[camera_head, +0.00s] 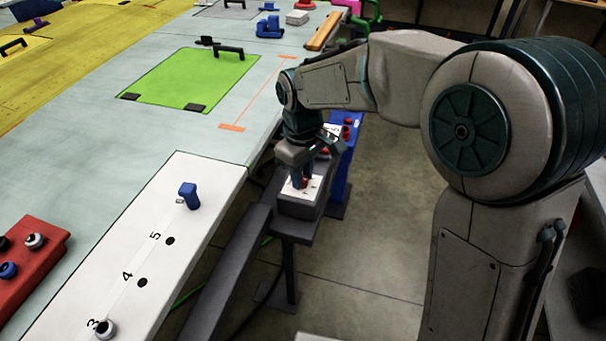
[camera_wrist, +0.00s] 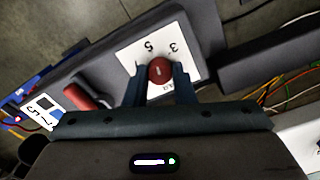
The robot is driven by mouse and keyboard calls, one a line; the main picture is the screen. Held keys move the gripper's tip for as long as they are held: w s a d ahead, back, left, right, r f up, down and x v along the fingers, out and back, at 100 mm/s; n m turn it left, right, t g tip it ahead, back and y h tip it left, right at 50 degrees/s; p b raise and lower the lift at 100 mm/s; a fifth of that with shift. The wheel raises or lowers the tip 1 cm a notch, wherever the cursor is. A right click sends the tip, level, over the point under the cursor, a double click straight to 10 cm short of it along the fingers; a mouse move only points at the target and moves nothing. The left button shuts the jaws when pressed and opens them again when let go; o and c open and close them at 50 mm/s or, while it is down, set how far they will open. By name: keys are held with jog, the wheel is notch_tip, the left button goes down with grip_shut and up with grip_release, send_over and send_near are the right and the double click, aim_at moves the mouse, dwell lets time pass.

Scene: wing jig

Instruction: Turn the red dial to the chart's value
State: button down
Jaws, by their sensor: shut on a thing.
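The red dial (camera_wrist: 160,70) sits on a white plate (camera_wrist: 133,51) with black numbers around it; a 5 and a 3 can be read in the wrist view. My gripper (camera_wrist: 161,80) has one finger on each side of the dial and is shut on it. The dial's pointer direction is not clear. In the head view, my gripper (camera_head: 303,182) reaches down over the plate (camera_head: 289,188) on a grey box, hiding most of the dial. A white card (camera_wrist: 42,108) with black figures lies left in the wrist view; I cannot tell whether it is the chart.
A red handle (camera_wrist: 85,97) stands near the dial plate. A blue stand with red knobs (camera_head: 347,127) is behind my gripper. A white numbered strip (camera_head: 110,290) with a blue peg (camera_head: 188,195) lies on the table at left. The floor to the right is partly open.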

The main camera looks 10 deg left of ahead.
jog(key=m, duration=0.4)
jog(key=shift+m+b, duration=0.3)
jog(key=shift+b, duration=0.05)
jog(key=m, duration=0.4)
jog(key=shift+m+b, duration=0.3)
jog(key=shift+m, duration=0.1)
jog(key=c, duration=1.2)
grip_release()
notch_tip(320, 180, up, 14)
